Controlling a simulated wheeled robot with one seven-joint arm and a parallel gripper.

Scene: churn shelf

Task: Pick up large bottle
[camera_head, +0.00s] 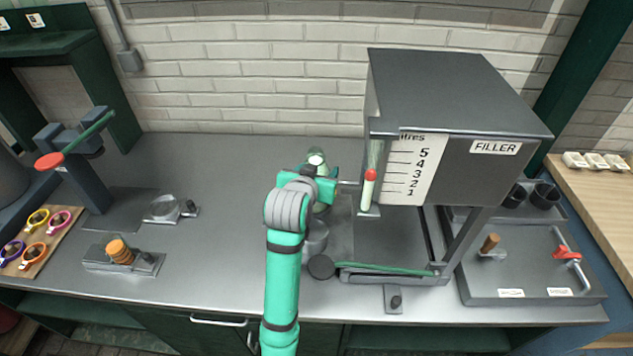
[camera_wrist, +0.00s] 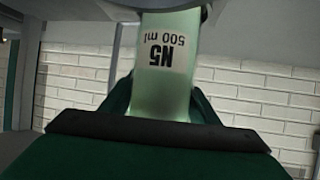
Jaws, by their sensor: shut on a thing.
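The large bottle (camera_wrist: 165,62) is pale green and translucent, with "N5 500 ml" printed on it, upside down in the wrist view. In the head view its top (camera_head: 316,157) shows just beyond my gripper (camera_head: 318,184), and the rest is mostly hidden by my arm. My gripper also shows in the wrist view (camera_wrist: 160,112), its green fingers on either side of the bottle. It is shut on the bottle. From these views I cannot tell whether the bottle touches the counter.
The grey filler machine (camera_head: 455,95) with its litre scale stands close on the right. A dark round disc (camera_head: 321,267) and a green-edged bar lie in front of it. A small clamp device (camera_head: 165,207) and a cork-topped block (camera_head: 120,252) are to the left. The counter between is clear.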

